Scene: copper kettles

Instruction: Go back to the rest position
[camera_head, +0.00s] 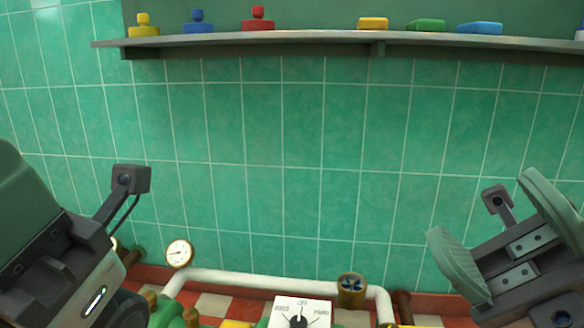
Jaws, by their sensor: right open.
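My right gripper (483,207) is at the right edge, raised in front of the green tiled wall. Its two green ribbed fingers are spread apart, with nothing between them. My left arm comes in at the left edge. The wrist of my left gripper (65,265) shows there with a small bracket, but I cannot make out its fingers. Both arms are apart from the shelf and its objects.
A shelf (300,41) on the wall holds yellow (143,25), blue (197,22) and red (258,19) knobbed pieces and several flat coloured blocks. Below are a white pipe (265,279), a gauge (179,253), a brass valve (351,289) and a white dial panel (300,312). The middle is clear.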

